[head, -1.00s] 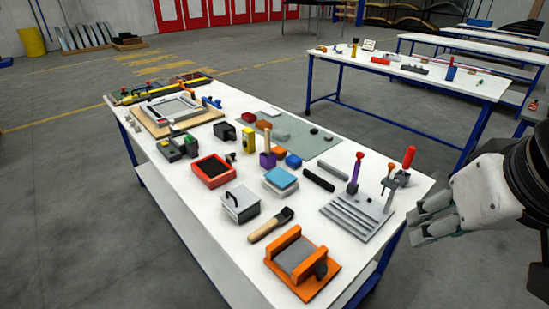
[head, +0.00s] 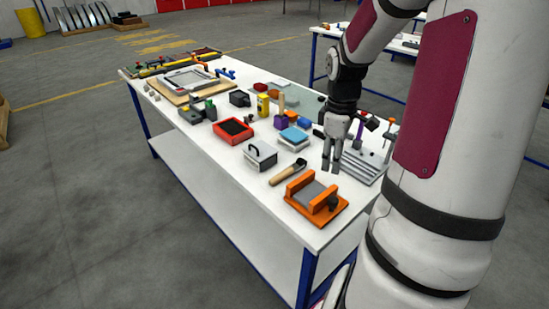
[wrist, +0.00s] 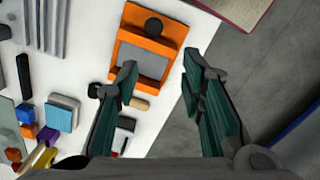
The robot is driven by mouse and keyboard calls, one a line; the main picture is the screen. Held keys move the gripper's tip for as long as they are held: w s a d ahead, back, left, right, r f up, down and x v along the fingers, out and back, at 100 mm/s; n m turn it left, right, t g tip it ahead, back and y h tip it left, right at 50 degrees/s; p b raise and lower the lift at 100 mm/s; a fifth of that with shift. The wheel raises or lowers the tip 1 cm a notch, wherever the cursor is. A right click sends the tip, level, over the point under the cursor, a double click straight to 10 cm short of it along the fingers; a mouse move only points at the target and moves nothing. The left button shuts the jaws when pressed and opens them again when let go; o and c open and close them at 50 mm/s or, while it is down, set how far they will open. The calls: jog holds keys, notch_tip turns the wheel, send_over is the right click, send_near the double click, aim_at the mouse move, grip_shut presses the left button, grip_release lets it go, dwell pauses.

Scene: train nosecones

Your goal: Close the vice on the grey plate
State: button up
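The orange vice (head: 340,213) sits at the near right corner of the white table. The grey plate (head: 308,194) lies between its two upright orange jaws. A round black knob (head: 333,202) is on the vice's right side. The wrist view shows the vice (wrist: 126,47) from above, with the grey plate (wrist: 146,60) and the black knob (wrist: 153,27) at the far end. My gripper (head: 331,170) points down above the table, just behind the vice in the head view. Its fingers (wrist: 160,62) are apart with nothing between them, so it is open.
A wooden-handled brush (head: 287,173) lies left of the vice, and a grey box with a handle (head: 260,157) stands beyond it. The table edge is close to the vice; grey floor (wrist: 240,75) lies beyond.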

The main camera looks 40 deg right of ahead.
aim_at(333, 199)
jog(key=f+b, duration=0.1)
jog(key=f, duration=0.4)
jog(key=d+f, duration=0.1)
jog(key=f, duration=0.4)
jog(key=d+f+b, duration=0.1)
jog(key=f, duration=0.4)
jog(key=shift+s+d+f+b, duration=0.15)
jog(key=shift+s+f+b, duration=0.2)
jog(key=shift+s+f, duration=0.05)
grip_shut()
